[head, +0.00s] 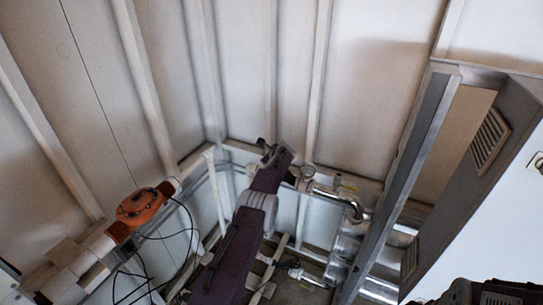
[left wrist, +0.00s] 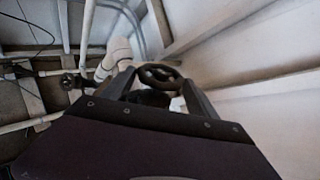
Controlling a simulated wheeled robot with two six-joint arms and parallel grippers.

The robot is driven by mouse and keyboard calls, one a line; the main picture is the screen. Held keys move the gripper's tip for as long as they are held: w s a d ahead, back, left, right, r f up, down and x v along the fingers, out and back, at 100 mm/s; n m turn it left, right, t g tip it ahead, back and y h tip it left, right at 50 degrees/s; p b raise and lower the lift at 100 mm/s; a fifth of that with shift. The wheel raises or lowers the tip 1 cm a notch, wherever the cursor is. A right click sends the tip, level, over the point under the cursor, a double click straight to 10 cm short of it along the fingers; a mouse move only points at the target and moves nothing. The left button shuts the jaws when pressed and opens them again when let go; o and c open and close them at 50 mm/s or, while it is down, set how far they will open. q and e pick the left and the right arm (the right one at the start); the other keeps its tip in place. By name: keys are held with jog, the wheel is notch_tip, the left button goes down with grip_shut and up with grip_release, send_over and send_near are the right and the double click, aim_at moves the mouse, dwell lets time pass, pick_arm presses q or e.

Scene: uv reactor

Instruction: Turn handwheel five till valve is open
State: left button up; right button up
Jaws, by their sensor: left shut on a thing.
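A dark handwheel (left wrist: 160,74) with spokes shows in the left wrist view, on the end of a white pipe run. My left gripper (left wrist: 157,84) is shut on it, with one finger at each side of the rim. In the head view my left arm reaches up from the bottom centre, and its gripper (head: 271,154) is at the pipes by the wall corner. The arm hides most of the wheel there. No number on the wheel can be read. My right gripper is not in view.
An orange actuator (head: 141,207) sits on a white pipe at the left, with black cables hanging below. A shiny metal pipe (head: 338,199) runs close on the right of my left arm. A grey frame post (head: 408,170) stands further right. Ribbed walls close off the back.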

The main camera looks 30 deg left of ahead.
pick_arm(q)
jog(key=o, duration=1)
jog(key=shift+r, duration=0.1)
